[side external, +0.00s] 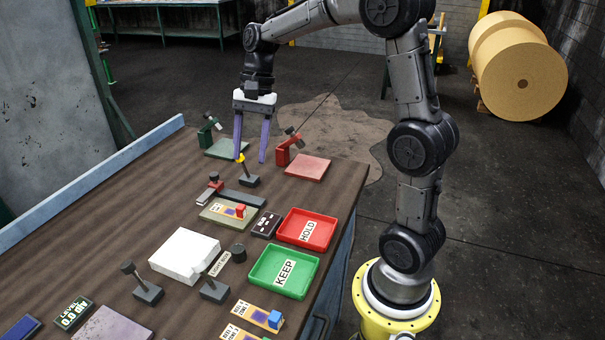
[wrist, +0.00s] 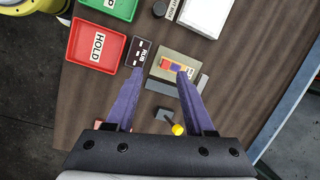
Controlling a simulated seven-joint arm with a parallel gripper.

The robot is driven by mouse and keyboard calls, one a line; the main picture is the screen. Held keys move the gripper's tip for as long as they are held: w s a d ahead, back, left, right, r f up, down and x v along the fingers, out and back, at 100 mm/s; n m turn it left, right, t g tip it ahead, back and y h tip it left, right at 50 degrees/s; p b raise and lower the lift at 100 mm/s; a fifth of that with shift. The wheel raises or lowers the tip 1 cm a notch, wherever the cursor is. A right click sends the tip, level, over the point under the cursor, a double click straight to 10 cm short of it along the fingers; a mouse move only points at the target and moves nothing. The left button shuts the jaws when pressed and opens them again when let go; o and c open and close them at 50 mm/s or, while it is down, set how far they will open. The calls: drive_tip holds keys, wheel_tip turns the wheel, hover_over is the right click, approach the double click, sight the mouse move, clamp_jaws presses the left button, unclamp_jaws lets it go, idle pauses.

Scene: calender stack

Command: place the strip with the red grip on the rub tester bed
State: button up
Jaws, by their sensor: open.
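The strip with the red grip (side external: 240,211) lies flat on a pale olive plate, the rub tester bed (side external: 216,219), beside the dark RUB display (side external: 266,225). The wrist view also shows the strip (wrist: 167,65), with colour patches, on the bed (wrist: 188,56). A grey bar (side external: 245,198) with a red-topped part lies along the bed's far side. My gripper (side external: 250,160) is open and empty, pointing down above the table behind the bed. In the wrist view its fingers (wrist: 160,70) reach toward the bed; the right fingertip overlaps the strip's edge in the picture.
A yellow-knobbed post (side external: 249,180) stands below my gripper. Red HOLD (side external: 323,240) and green KEEP (side external: 304,281) trays are nearer. A white light box (side external: 184,255) stands left of them. Blue-gripped strips (side external: 257,317) lie at the front. Green and red stands (side external: 306,168) are behind.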

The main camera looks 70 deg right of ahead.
drive_tip(key=s+a+r+n+t+h, duration=0.1)
drive_tip(key=s+a+n+t+h, duration=0.2)
drive_tip(key=s+n, duration=1.1)
drive_tip(key=s+a+t, duration=0.2)
drive_tip(key=s+a, duration=0.3)
drive_tip(key=shift+a+r+n, duration=0.15)
drive_tip(key=shift+n, duration=0.15)
